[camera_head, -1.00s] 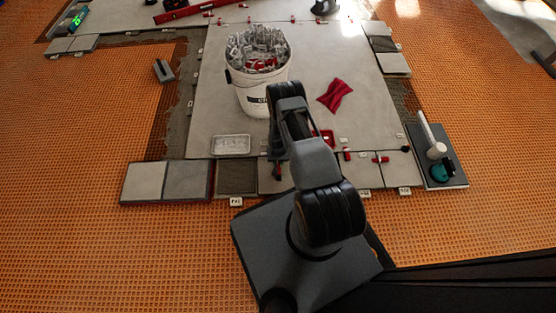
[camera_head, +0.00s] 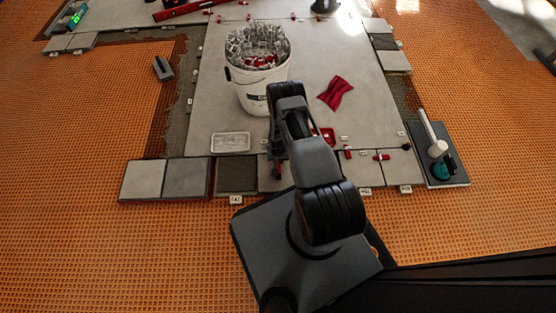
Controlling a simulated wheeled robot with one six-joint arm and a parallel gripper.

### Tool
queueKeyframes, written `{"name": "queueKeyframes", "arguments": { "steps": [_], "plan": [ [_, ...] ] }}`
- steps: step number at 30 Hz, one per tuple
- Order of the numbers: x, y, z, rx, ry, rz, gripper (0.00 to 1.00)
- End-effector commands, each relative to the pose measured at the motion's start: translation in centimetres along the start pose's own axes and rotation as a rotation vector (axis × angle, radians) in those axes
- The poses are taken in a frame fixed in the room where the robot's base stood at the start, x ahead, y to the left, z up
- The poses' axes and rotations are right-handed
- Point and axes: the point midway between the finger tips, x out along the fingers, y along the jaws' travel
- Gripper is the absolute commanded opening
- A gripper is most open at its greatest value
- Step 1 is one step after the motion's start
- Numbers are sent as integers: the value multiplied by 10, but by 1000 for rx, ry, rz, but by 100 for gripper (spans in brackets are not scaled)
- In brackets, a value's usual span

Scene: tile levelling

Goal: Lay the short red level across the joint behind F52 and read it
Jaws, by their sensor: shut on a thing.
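My gripper (camera_head: 278,165) points down over the front row of tiles, left of my forearm. It is shut on a narrow thing of which only a red sliver (camera_head: 277,173) shows; this looks like the short red level, seen nearly end-on. My arm hides most of it, and I cannot tell whether it touches the tiles. A tag (camera_head: 236,199) stands at the front edge left of my gripper, and another tag (camera_head: 405,189) stands to the right. Their lettering is too small to read surely, so I cannot single out F52 or its joint.
A white bucket of clips (camera_head: 253,95) stands behind my gripper. A clear tray (camera_head: 231,141), a red cloth (camera_head: 335,92) and small red wedges (camera_head: 381,157) lie on the tiles. A board with a mallet (camera_head: 440,175) is at right. A long red level (camera_head: 190,11) lies far back.

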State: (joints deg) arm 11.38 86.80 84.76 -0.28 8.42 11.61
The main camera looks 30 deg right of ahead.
Motion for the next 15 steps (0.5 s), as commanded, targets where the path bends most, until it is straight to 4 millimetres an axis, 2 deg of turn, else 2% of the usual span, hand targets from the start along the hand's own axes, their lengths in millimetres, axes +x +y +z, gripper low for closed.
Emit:
{"name": "queueKeyframes", "arguments": {
  "steps": [8, 9, 15],
  "plan": [
    [2, 0, 0, 0, 1, 0, 0],
    [2, 0, 0, 0, 1, 0, 24],
    [2, 0, 0, 0, 0, 0, 43]
  ]
}}
